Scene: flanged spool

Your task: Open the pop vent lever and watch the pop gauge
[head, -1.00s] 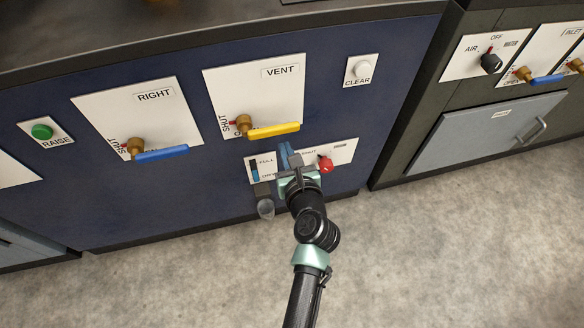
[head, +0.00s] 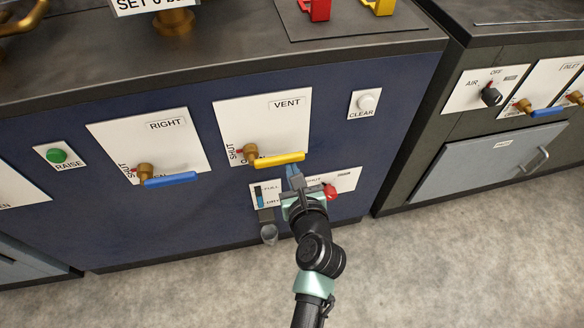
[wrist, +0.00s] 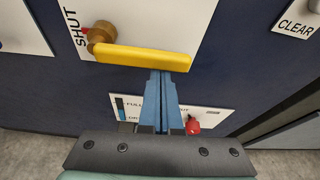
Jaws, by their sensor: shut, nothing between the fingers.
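The yellow lever (head: 278,160) sits on a brass valve on the white VENT panel (head: 262,118). It points right, nearly level. SHUT is printed upright at its left, and an OPEN label below it is partly covered. My gripper (head: 291,170) has its blue fingers together with nothing between them, at the underside of the lever's right end. In the wrist view the lever (wrist: 140,58) overlaps the fingertips (wrist: 162,74); I cannot tell whether they touch. No label reading "pop" and no dial gauge is seen.
Below is a small panel with a FULL level strip (head: 260,197) and a red knob (head: 330,192). A RIGHT panel with a blue lever (head: 170,179) is to the left, a white CLEAR button (head: 367,102) to the right. Red and yellow parts stand on the bench top.

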